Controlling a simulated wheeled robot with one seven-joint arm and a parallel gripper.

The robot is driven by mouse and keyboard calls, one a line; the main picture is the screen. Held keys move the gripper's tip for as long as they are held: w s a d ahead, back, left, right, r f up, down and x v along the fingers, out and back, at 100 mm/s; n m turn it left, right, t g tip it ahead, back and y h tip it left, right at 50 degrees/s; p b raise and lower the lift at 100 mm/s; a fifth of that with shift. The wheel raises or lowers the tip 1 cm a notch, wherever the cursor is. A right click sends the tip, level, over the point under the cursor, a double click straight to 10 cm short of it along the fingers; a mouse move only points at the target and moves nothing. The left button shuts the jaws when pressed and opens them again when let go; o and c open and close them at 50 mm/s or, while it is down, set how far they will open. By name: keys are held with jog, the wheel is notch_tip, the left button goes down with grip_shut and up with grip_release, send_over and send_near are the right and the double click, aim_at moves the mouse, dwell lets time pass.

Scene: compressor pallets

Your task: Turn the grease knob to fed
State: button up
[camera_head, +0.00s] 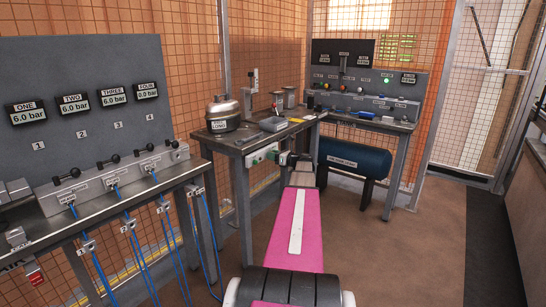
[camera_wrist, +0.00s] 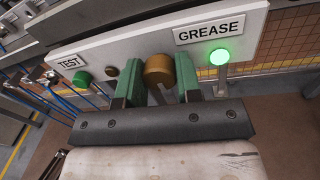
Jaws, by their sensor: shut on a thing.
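The grease knob (camera_wrist: 158,70) is a brown, brass-coloured knob on a pale panel (camera_wrist: 135,40) in the wrist view. My gripper (camera_wrist: 158,78) has its two green fingers on either side of the knob, shut on it. The GREASE label (camera_wrist: 210,32) is up and to the right of the knob, and a green lamp (camera_wrist: 219,57) glows below the label. I cannot read any position mark at the knob, as the fingers cover its surroundings. In the head view my gripper (camera_head: 287,158) is at the front of the middle bench, and the knob is hidden there.
A green button (camera_wrist: 83,78) under a TEST label (camera_wrist: 68,63) and a small brown knob (camera_wrist: 111,71) are left of my fingers. The middle bench (camera_head: 262,139) holds a metal pot (camera_head: 223,113). A blue tank (camera_head: 352,157) is behind, right. Floor at right is clear.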

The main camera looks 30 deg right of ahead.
jog(key=shift+f+m, duration=0.1)
jog(key=shift+m, duration=0.6)
jog(key=o, duration=0.9)
jog(key=shift+o, duration=0.2)
jog(key=v, duration=1.1)
jog(key=shift+w, duration=0.1)
